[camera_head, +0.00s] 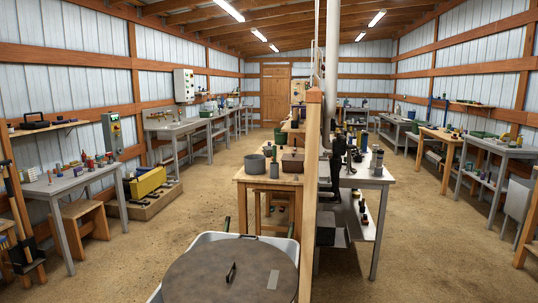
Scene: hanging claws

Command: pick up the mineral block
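I cannot pick out the mineral block for certain in the head view. A reddish-brown block-like object (292,161) sits on the near end of the wooden centre table (262,179), but it is too small to tell what it is. Neither of my grippers is in view.
A large round dark lid-like disc (220,275) in a pale rim fills the bottom centre. A wooden post (311,190) stands beside it. The aisles' floor (190,225) is mostly clear.

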